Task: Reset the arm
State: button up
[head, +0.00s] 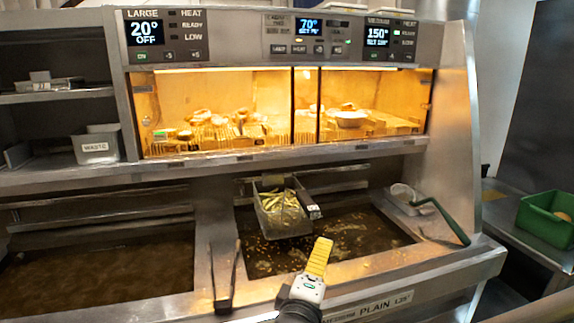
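My gripper (320,246) is at the lower middle of the head view, in front of the right-hand oil vat (365,228). It has a white body and a yellow, ribbed finger part that points up and slightly right. Only one yellow strip shows, so I cannot tell whether the fingers are apart. Nothing is seen held in it. Part of the vat's front edge is hidden behind it.
A fry basket (283,212) with food sits over the right vat. Dark tongs (224,280) lie between the vats. A green-handled tool (446,222) rests at the right.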

jog(key=s+d+f+m+g, duration=0.3)
jog(key=s+d, duration=0.1)
jog(key=d, duration=0.2)
jog(key=s+d+f+m+g, duration=0.2)
jog(key=s+d+m+g, duration=0.15)
jog(key=d, duration=0.35)
jog(key=s+a+f+m+g+y, duration=0.1)
jog(key=s+m+y, duration=0.4)
jog(key=s, duration=0.5)
jog(key=shift+f+m+g, duration=0.5)
jog(key=shift+m+g, duration=0.15)
jog(key=shift+g, duration=0.2)
